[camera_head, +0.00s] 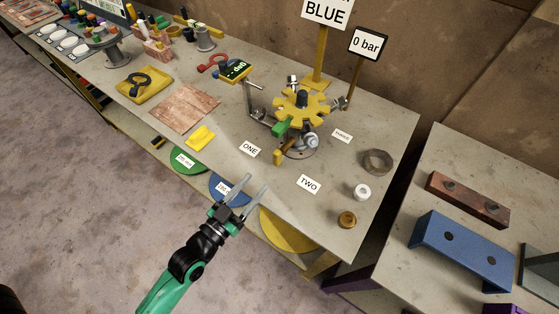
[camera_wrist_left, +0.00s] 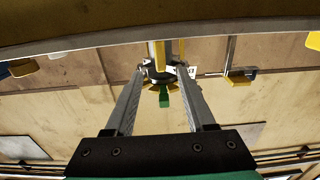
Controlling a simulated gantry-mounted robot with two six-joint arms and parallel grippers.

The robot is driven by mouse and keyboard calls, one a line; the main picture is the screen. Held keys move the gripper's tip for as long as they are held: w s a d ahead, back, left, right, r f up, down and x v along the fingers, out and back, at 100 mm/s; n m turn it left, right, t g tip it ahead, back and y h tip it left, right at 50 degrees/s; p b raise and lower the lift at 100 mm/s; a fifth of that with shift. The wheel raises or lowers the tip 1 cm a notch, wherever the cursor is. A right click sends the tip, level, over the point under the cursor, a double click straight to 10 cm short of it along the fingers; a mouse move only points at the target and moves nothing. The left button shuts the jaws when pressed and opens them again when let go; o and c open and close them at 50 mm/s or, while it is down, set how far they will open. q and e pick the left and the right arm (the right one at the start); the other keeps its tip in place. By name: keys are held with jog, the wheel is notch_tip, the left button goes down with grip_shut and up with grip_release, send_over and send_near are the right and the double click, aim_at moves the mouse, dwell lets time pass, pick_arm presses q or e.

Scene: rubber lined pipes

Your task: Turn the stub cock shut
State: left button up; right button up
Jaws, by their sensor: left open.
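The valve assembly stands on the table with a yellow star-shaped handwheel (camera_head: 301,107) on top. A green lever (camera_head: 283,128) sticks out on its near left side, and a small yellow handle (camera_head: 278,156) sits lower at its front. I cannot tell which of these is the stub cock. My left gripper (camera_head: 257,182) is open and empty, in front of the table's near edge and short of the valve. In the left wrist view, the green lever (camera_wrist_left: 164,97) shows between the open fingers, beyond them. My right gripper is not in view.
Labels ONE (camera_head: 250,149) and TWO (camera_head: 308,184) lie near the valve. A grey ring (camera_head: 377,162), a white ring (camera_head: 362,192) and a brass fitting (camera_head: 347,220) sit at right. A "0 bar" sign (camera_head: 366,44) stands behind. Coloured discs, including a yellow one (camera_head: 285,236), lie below the near edge.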

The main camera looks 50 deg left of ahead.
aim_at(275, 161)
pick_arm(q)
jog(key=w, duration=0.3)
jog(key=w+a+b, duration=0.1)
jog(key=w, duration=0.2)
jog(key=w+a, duration=0.1)
jog(key=w, duration=0.3)
jog(key=shift+w+b, duration=0.1)
jog(key=shift+b, duration=0.2)
jog(key=shift+c, duration=0.2)
grip_shut()
